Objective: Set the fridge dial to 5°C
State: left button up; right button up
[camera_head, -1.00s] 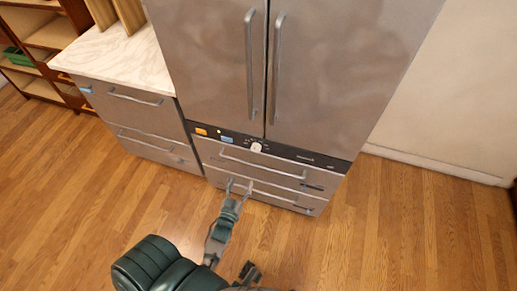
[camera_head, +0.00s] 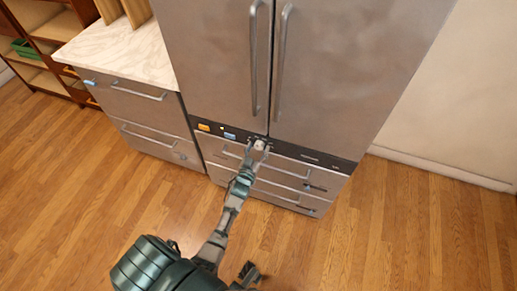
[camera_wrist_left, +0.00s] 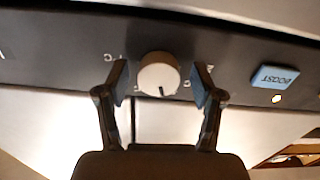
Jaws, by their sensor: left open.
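The fridge dial (camera_head: 260,145) is a round white knob on the dark control strip under the fridge doors. In the left wrist view the dial (camera_wrist_left: 158,76) carries a dark pointer mark at its lower edge. Small marks ring it, partly hidden by my fingers; the 5°C mark is not readable. My left gripper (camera_head: 259,151) is at the dial, open. In the wrist view one finger of the left gripper (camera_wrist_left: 160,84) is on each side of the knob, with a visible gap on both sides. A dark part of mine at the bottom may be my right gripper; its jaws are unclear.
The control strip also has an orange button (camera_head: 204,127) and a blue button (camera_head: 230,136), labelled BOOST in the wrist view (camera_wrist_left: 275,77). Drawer handles (camera_head: 285,168) stick out below the strip. Long door handles (camera_head: 282,60) hang above. The wooden floor (camera_head: 400,230) is clear at right.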

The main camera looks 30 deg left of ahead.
pick_arm(q)
jog(key=shift+c, duration=0.2)
jog(key=c, duration=1.1)
